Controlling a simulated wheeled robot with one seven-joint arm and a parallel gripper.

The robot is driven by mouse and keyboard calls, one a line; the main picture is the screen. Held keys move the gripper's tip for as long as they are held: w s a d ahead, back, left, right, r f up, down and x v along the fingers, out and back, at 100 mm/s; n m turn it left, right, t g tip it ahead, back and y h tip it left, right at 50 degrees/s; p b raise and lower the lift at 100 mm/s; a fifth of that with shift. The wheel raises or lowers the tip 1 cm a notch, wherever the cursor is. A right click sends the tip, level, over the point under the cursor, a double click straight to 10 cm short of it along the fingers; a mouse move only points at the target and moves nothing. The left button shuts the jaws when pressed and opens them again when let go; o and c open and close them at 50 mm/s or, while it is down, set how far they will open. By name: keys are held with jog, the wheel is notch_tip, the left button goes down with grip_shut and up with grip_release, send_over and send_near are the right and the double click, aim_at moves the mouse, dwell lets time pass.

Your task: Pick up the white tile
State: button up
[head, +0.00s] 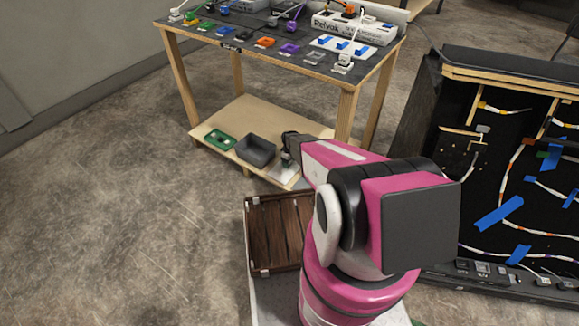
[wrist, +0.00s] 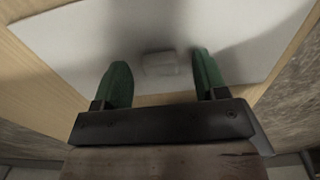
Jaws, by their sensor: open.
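The white tile (wrist: 240,30) lies flat on the wooden lower shelf and fills much of the wrist view. A small raised white block (wrist: 160,64) stands on its face. My gripper (wrist: 160,80) is open, with its two green fingertips on either side of the block and a gap to each side. The tile also shows in the head view (head: 284,172), partly hidden by my gripper (head: 287,158) and arm. I cannot tell whether the fingertips touch the tile.
The lower shelf (head: 235,118) also holds a grey bin (head: 255,150) and a green tray (head: 220,139) left of my gripper. The tabletop (head: 215,43) above carries several coloured parts. A table leg (head: 346,115) stands close by my arm. A dark wired panel (head: 500,180) is at right.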

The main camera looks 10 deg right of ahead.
jog(key=shift+f, duration=0.25)
jog(key=c, duration=1.1)
jog(key=shift+r, duration=0.1)
